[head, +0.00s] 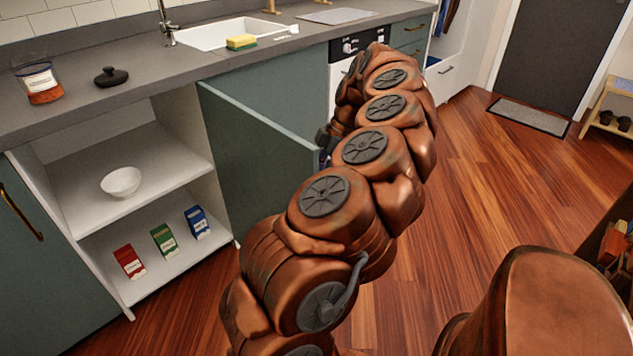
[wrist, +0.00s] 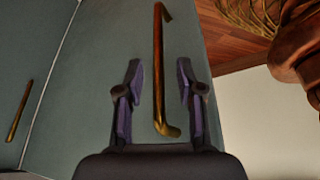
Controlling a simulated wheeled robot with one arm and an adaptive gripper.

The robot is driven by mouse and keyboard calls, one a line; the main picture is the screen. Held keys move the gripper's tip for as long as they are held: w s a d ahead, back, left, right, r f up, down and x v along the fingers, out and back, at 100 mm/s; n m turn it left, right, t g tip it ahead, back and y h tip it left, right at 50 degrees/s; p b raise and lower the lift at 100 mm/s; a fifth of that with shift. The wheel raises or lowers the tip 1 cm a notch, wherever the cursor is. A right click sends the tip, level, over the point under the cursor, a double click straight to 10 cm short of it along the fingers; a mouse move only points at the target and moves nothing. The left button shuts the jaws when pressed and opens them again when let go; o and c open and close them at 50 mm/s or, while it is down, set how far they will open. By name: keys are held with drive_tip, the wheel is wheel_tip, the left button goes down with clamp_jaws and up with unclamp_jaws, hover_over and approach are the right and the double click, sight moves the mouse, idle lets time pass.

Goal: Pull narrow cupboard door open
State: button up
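The dark green cupboard door (head: 262,165) stands swung well open, its face turned toward my arm, and it also fills much of the wrist view (wrist: 90,80). Its upright brass handle (wrist: 159,50) lies between the two fingers of my gripper (wrist: 159,85) in the wrist view. The fingers are apart, with a gap on each side of the handle. The open cupboard (head: 130,160) shows white shelves inside.
A white bowl (head: 121,182) stands on the upper shelf, with red, green and blue cartons below. A closed door with a brass handle (head: 20,208) is at left. The counter holds a jar (head: 40,84), black lid (head: 111,76) and sponge (head: 241,42). Wooden floor (head: 500,200) is clear at right.

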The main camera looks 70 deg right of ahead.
drive_tip(key=v, duration=0.8)
drive_tip(key=shift+r, duration=0.35)
drive_tip(key=shift+s+d, duration=0.1)
idle(0.4)
